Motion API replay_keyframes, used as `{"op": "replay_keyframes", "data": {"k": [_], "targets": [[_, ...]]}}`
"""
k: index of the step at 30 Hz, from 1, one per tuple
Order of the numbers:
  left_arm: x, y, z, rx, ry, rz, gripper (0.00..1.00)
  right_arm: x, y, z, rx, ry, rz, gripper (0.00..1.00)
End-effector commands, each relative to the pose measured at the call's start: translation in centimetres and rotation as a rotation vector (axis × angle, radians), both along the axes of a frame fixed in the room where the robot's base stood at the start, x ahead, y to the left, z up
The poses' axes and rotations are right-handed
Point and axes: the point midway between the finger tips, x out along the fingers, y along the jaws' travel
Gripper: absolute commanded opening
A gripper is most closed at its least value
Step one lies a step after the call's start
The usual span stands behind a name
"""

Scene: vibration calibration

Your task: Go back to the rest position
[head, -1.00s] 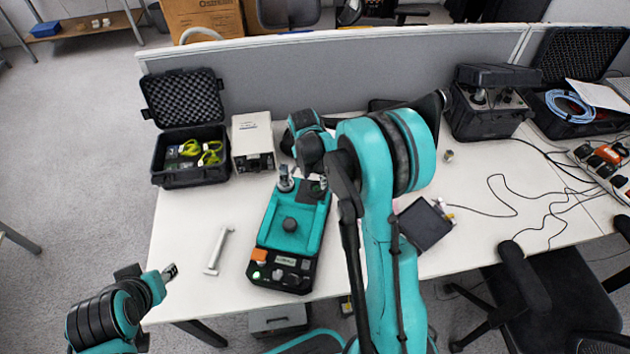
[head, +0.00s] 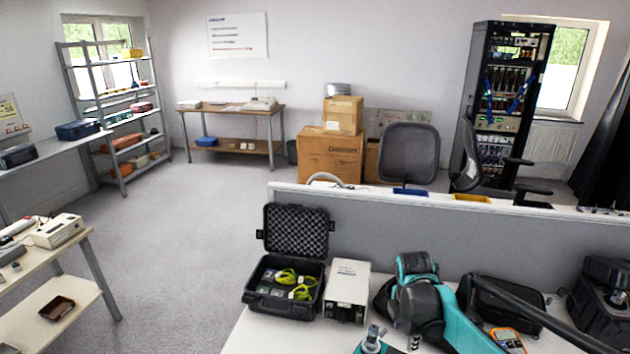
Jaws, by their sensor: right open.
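My right arm, teal and black, reaches over the white desk (head: 262,335) from the lower right. Its gripper (head: 412,343) points down at the bottom edge of the head view, and its open fingertips are partly cut off. Just left of it, the top of the teal calibration device (head: 366,349) shows, with a small silver cylinder (head: 373,333) standing on it. Most of the device is out of frame. I cannot tell whether the gripper touches it. My left gripper is not in view.
An open black case (head: 283,311) with green items and a white box (head: 347,287) stand left of my right arm. An orange multimeter (head: 507,340) and a black case (head: 606,300) lie to the right. A grey partition (head: 400,236) runs behind the desk.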

Motion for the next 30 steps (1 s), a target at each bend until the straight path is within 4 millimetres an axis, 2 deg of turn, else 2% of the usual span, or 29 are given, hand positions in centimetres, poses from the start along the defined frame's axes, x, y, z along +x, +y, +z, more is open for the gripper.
{"op": "replay_keyframes", "data": {"k": [1,3,7,11,16,22,30], "targets": [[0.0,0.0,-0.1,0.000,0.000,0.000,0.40,-1.7,0.6,1.0,0.024,-0.045,-0.108,0.46],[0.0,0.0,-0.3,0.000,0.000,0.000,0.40,-3.7,1.4,2.1,0.072,-0.118,-0.289,0.46],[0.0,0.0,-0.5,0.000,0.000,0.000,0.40,-7.4,2.8,3.5,0.190,-0.241,-0.626,0.46],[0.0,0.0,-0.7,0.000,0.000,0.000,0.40,-11.2,4.1,3.9,0.342,-0.342,-0.960,0.46],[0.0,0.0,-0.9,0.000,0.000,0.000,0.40,-15.2,5.4,3.2,0.555,-0.422,-1.347,0.46],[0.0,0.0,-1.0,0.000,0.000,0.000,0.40,-17.4,6.1,2.2,0.726,-0.447,-1.611,0.46],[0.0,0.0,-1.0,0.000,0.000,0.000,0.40,-17.8,6.3,2.0,0.764,-0.446,-1.670,0.46]]}}
